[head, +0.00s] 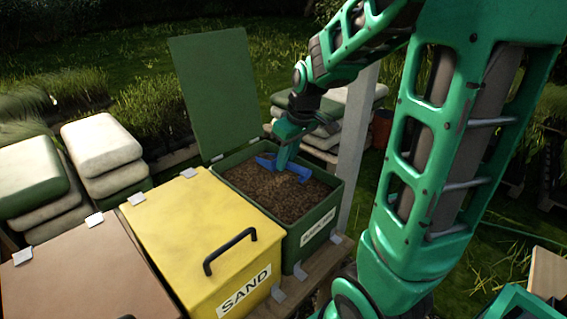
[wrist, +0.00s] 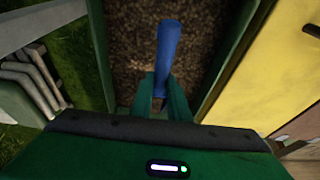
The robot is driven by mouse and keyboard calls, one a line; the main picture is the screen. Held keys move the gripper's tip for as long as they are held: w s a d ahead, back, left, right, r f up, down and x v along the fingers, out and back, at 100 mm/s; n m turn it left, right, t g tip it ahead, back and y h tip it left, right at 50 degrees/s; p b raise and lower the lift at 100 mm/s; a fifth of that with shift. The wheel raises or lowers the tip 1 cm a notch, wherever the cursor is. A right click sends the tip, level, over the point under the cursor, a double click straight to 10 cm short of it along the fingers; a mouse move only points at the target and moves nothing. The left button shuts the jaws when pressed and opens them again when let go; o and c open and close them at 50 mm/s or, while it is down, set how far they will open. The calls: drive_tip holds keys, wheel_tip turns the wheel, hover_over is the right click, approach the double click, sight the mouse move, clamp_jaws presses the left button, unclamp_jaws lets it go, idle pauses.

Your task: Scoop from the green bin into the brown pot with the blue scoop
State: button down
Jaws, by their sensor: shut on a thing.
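The green bin (head: 318,222) stands open with its lid (head: 215,85) raised, filled with brown, crumbly material (head: 265,190). My gripper (head: 287,150) is over the bin, shut on the blue scoop (head: 266,160). In the wrist view the green fingers (wrist: 165,92) close around the blue scoop (wrist: 167,45) above the material. Blue parts show on both sides of the fingers in the head view, at or just above the material; I cannot tell whether the scoop touches it or holds any. I do not make out the brown pot for certain in either view.
A closed yellow bin (head: 190,235) labelled SAND, with a black handle, stands left of the green bin. A closed brownish bin (head: 85,275) is further left. A pale post (head: 358,125) rises close behind the green bin. Stacked sacks (head: 100,145) lie behind.

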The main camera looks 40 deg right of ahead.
drive_tip(key=shift+t, duration=0.6)
drive_tip(key=shift+s+v, duration=0.15)
drive_tip(key=shift+v, duration=1.15)
drive_tip(key=shift+s+v, duration=0.15)
drive_tip(key=shift+v, duration=1.1)
drive_tip(key=shift+d, duration=0.1)
